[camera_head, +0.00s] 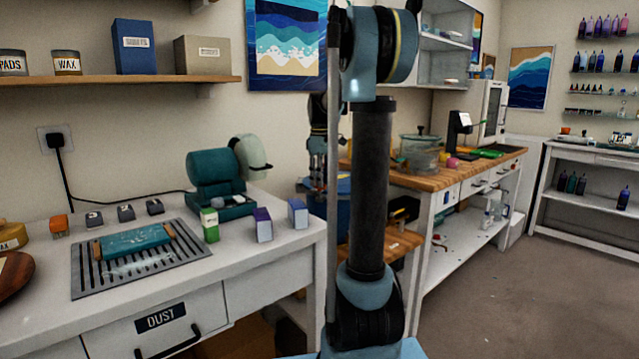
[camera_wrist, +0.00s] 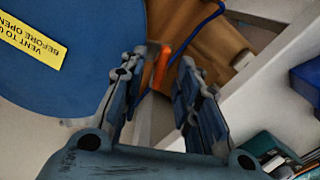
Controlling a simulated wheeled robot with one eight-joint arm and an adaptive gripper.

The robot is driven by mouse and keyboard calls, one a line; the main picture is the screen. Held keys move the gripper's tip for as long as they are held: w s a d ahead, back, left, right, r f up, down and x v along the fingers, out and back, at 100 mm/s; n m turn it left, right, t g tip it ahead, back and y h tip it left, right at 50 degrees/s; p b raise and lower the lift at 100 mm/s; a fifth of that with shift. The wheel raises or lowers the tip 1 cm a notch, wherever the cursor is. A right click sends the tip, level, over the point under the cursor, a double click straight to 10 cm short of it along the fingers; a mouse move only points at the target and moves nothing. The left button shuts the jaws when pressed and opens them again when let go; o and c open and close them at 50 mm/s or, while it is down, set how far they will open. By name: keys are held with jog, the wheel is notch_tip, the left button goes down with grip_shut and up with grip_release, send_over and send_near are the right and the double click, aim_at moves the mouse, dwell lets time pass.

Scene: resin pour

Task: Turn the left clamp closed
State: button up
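A blue round pot lid (camera_wrist: 75,75) fills the upper left of the wrist view, with a yellow label about venting before opening. In the head view the blue pot (camera_head: 343,209) is mostly hidden behind my arm. My gripper (camera_wrist: 163,58) is open, its two fingers apart beside the lid's edge. An orange part (camera_wrist: 162,66) shows between the fingertips, apart from both; it may be a clamp handle, but I cannot tell. No clamp can be made out clearly. In the head view my gripper (camera_head: 318,178) points down by the pot, partly hidden by my arm.
A blue hose (camera_wrist: 200,28) curves past the fingertips over a brown surface (camera_wrist: 215,45). A white ledge (camera_wrist: 255,80) lies at right. In the head view, a white workbench (camera_head: 245,262) stands left and a wood-topped bench (camera_head: 490,162) right. Open floor (camera_head: 500,290) lies at lower right.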

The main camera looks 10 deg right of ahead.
jog(key=shift+f, duration=0.5)
grip_shut()
